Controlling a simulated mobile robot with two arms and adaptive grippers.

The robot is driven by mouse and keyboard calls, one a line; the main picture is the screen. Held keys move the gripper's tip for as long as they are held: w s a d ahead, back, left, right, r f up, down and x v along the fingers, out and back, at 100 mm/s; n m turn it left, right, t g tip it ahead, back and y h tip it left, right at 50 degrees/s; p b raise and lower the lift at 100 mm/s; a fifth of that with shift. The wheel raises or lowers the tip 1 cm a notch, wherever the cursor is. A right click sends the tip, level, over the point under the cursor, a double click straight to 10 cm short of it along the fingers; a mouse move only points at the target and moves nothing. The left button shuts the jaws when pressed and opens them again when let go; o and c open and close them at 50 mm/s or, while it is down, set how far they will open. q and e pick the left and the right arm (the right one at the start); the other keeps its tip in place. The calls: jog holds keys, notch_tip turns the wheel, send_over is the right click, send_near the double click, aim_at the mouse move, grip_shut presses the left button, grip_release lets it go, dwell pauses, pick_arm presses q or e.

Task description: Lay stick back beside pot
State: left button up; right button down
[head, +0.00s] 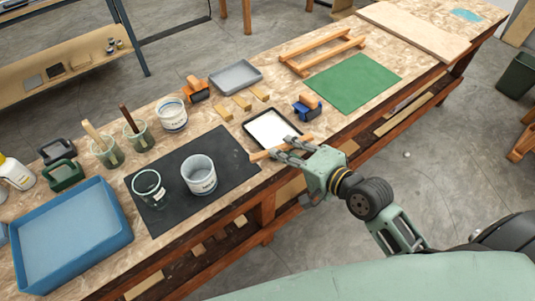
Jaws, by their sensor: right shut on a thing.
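A light wooden stick (261,155) is held in my right gripper (282,148) at the front edge of the bench. The gripper is shut on the stick's middle, and both ends stick out past the fingers. The stick is apart from both. I cannot tell whether it touches the bench or the tray. My left gripper is not in view.
A dark-rimmed tray with white inside (270,128) lies just behind my right gripper. Blue tray (70,240) fills the near left. Several cups and brushes stand at the back left. Blue (306,108) and orange tools, small wood blocks, and a green mat (352,82) lie farther right.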

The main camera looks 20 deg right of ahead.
send_over(268, 164)
notch_tip(268, 164, down, 3)
jog(key=shift+f, duration=0.35)
notch_tip(268, 164, down, 3)
jog(key=shift+f+p, duration=0.15)
jog(key=shift+p, duration=0.35)
jog(key=c, duration=1.9)
grip_release()
jog(key=shift+o, duration=0.2)
jog(key=shift+f, duration=0.15)
jog(key=b+v, duration=0.2)
jog(key=v, duration=0.6)
jog(key=shift+a, duration=0.2)
